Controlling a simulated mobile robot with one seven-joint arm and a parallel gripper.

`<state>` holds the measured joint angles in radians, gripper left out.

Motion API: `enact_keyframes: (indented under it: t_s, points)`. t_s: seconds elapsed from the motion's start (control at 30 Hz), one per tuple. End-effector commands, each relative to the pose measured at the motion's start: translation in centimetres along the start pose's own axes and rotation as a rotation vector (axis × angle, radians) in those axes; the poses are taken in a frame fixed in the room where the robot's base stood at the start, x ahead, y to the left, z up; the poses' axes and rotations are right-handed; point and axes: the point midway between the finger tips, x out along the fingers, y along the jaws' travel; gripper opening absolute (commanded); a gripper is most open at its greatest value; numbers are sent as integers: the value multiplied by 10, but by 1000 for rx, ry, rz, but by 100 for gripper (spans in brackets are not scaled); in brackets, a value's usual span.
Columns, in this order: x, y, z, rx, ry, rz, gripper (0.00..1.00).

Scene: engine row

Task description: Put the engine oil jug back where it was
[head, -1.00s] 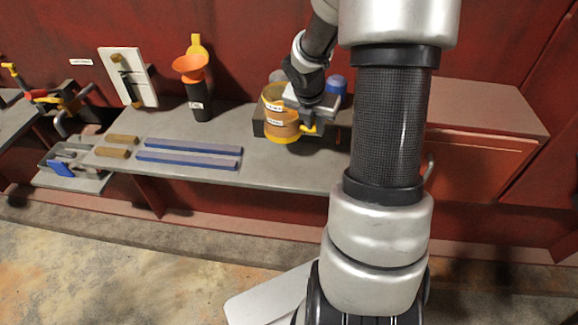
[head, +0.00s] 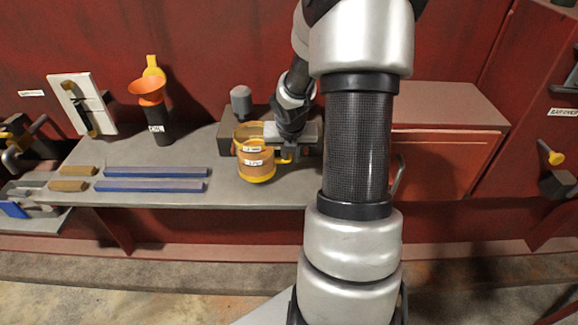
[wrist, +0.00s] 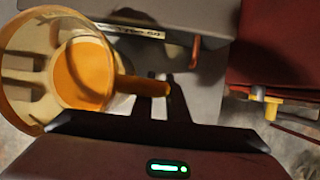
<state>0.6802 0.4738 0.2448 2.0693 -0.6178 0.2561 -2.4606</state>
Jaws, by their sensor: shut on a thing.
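The engine oil jug (head: 256,165) is a clear yellowish jug with an orange-yellow base and small white labels, upright over the right part of the grey workbench (head: 225,182). Whether its base touches the bench I cannot tell. My gripper (head: 284,151) is shut on its handle, on the jug's right side. In the wrist view I look down into the open jug (wrist: 28,60), with orange liquid inside. The orange handle runs between my fingers (wrist: 160,100), and the jug hangs to their left.
A dark block (head: 226,136) and a grey canister (head: 241,102) stand close behind the jug. A black bottle with an orange funnel (head: 159,128) stands to the left. Blue bars (head: 150,186) and wooden blocks (head: 68,185) lie further left. A red cabinet (head: 440,145) stands right.

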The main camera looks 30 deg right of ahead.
Motion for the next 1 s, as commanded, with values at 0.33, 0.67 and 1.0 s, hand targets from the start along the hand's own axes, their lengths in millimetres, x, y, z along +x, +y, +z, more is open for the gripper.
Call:
enact_keyframes:
  t_s: [0.33, 0.67, 1.0]
  points:
    - [28, 0, -11, 1, -3, 1, 0]
    - [29, 0, -13, 0, 1, -1, 32]
    - [25, 0, -12, 1, 0, 0, 32]
